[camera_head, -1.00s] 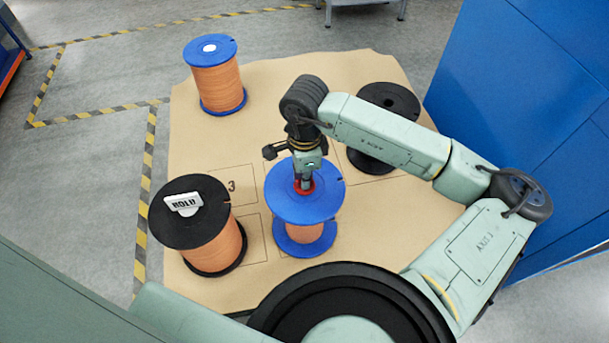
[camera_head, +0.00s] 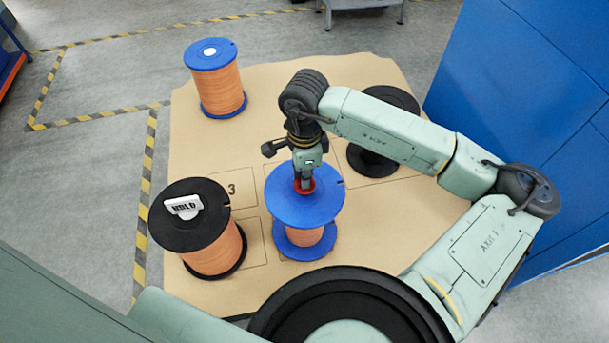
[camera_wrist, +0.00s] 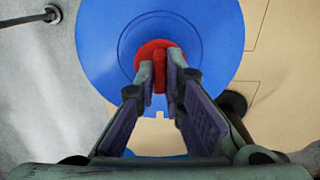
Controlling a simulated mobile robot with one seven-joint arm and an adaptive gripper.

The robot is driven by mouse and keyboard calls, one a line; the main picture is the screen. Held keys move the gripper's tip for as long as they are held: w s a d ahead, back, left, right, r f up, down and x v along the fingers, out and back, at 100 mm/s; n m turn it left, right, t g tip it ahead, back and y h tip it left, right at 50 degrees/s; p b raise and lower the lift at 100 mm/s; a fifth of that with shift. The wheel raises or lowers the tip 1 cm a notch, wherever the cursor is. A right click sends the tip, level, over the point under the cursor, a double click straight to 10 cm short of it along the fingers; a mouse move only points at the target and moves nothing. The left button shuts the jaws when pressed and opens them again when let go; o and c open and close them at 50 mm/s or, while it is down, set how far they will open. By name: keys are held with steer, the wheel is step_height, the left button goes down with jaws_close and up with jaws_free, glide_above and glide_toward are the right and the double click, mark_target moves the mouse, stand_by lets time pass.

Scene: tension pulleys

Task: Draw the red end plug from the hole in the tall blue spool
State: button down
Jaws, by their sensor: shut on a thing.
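The tall blue spool (camera_head: 322,208), wound with orange line, stands upright at the front middle of the brown sheet. In the wrist view its blue top flange (camera_wrist: 210,30) fills the upper part. The red end plug (camera_head: 304,186) shows at the centre of that flange, and it also shows in the wrist view (camera_wrist: 158,47). My gripper (camera_head: 304,181) points down over the flange centre. In the wrist view my gripper (camera_wrist: 160,78) is shut on the upright red grip of the plug. The hole is covered, so I cannot tell how deep the plug sits.
A black-flanged spool with a white "HOLD" tag (camera_head: 184,207) stands close on the left. Another blue-flanged spool (camera_head: 219,90) stands at the back left, and a black spool (camera_head: 372,162) stands behind my arm. A blue wall (camera_head: 530,90) rises on the right.

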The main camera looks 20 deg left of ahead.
steer(key=shift+r, duration=0.65)
steer(key=shift+r+p, duration=0.45)
steer(key=shift+r, duration=1.55)
steer(key=shift+f, duration=0.1)
